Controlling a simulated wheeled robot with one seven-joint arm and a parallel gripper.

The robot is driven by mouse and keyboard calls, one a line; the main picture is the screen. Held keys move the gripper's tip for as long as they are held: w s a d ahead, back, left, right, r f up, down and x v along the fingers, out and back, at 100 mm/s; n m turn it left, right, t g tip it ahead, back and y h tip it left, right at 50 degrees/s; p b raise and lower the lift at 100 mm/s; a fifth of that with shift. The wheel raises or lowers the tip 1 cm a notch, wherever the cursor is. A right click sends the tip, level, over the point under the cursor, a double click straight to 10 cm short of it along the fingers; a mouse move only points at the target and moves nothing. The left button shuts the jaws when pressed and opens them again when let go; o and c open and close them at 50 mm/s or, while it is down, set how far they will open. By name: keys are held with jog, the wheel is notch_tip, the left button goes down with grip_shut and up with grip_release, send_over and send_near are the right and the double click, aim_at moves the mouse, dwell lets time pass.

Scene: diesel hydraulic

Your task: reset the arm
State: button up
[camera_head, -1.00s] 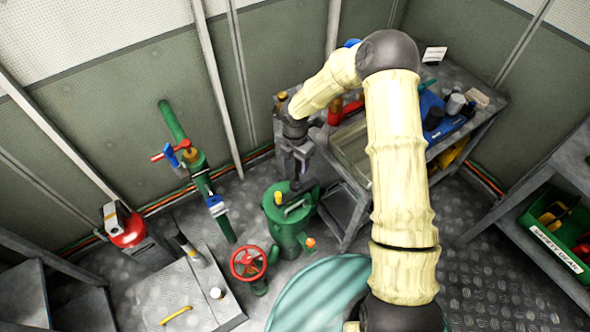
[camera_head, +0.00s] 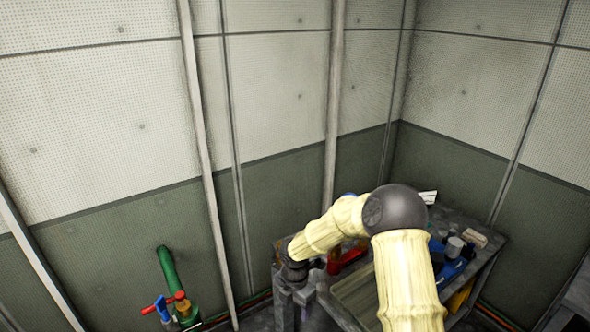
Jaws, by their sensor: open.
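My arm, in a cream sleeve with dark joints, rises from the bottom right of the head view and bends left. My gripper (camera_head: 294,312) points down near the bottom edge, left of the workbench (camera_head: 475,240). It is open, and its lower end is cut off by the frame, so what lies under it is hidden.
The workbench stands in the corner with a tray (camera_head: 357,298), a red item (camera_head: 347,258) and a blue container (camera_head: 452,268) on it. A green pipe (camera_head: 177,275) with a red-and-blue valve (camera_head: 165,305) stands by the wall at left. Upper walls are bare.

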jog(key=s+d+r+m+t+p, duration=0.1)
jog(key=s+d+r+m+p, duration=0.2)
jog(key=s+d+r+m, duration=0.2)
jog(key=s+d+r+m+p, duration=0.2)
jog(key=s+d+r+m, duration=0.3)
jog(key=r+m, duration=0.6)
jog(key=s+d+r+m+t+p, duration=0.1)
jog(key=s+d+r+m+p, duration=0.2)
jog(key=s+d+r+m, duration=0.2)
jog(key=s+r+m, duration=0.3)
jog(key=m, duration=0.3)
jog(key=shift+s+d+r+m+t+p, duration=0.2)
jog(key=shift+s+r+m+t+p, duration=0.1)
jog(key=shift+s+p, duration=0.1)
